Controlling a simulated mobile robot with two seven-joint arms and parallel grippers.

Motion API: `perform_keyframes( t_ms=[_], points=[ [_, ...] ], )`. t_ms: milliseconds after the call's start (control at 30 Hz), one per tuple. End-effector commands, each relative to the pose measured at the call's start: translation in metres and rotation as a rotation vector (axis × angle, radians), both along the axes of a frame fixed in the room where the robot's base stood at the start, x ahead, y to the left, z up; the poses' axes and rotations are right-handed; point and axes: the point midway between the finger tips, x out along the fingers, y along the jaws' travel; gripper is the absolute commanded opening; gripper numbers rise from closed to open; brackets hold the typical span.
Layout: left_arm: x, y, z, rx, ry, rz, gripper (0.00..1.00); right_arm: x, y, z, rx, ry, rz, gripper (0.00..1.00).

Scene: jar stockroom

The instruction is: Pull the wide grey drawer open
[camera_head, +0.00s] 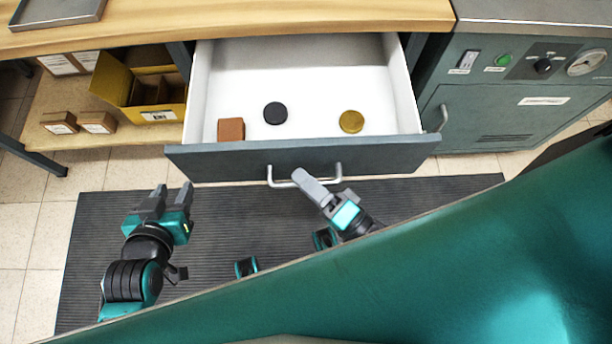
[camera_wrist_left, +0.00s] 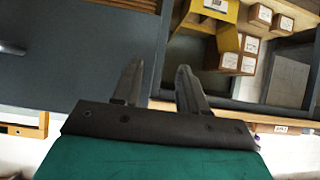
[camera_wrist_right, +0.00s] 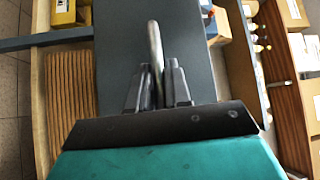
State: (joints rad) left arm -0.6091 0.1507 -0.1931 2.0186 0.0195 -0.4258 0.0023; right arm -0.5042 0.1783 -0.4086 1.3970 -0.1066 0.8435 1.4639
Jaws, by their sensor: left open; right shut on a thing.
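The wide grey drawer (camera_head: 225,162) stands pulled out from under the wooden worktop, and its white inside shows. A metal bar handle (camera_head: 283,184) is on its front. My right gripper (camera_head: 304,180) is at the handle; in the right wrist view the handle (camera_wrist_right: 154,45) runs between its fingers (camera_wrist_right: 157,88), shut on it. My left gripper (camera_head: 172,192) is open and empty, left of the handle and in front of the drawer's left end. In the left wrist view its fingers (camera_wrist_left: 157,85) are spread, with the grey drawer front (camera_wrist_left: 75,55) beyond them.
In the drawer lie a brown block (camera_head: 231,129), a dark round lid (camera_head: 275,113) and a gold round lid (camera_head: 351,121). A yellow bin (camera_head: 112,82) and small boxes sit on the left shelf. A grey machine cabinet (camera_head: 480,115) stands at the right. A black ribbed mat (camera_head: 235,215) covers the floor.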

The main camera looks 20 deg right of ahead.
Motion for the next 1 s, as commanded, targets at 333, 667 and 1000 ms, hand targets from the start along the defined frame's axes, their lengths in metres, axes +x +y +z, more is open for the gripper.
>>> perform_keyframes(
  t_ms=[333,667,1000],
  points=[
    [0.003,-0.003,0.004,-0.004,-0.008,-0.005,0.43,0.000,-0.001,0.000,0.000,0.001,0.000,0.36],
    [0.003,-0.004,0.005,-0.007,-0.010,-0.004,0.43,-0.020,-0.011,-0.004,-0.002,0.005,0.001,0.36],
    [0.003,-0.004,0.001,-0.009,-0.005,-0.002,0.43,-0.084,-0.048,-0.015,-0.003,0.004,0.000,0.36]
  ],
)
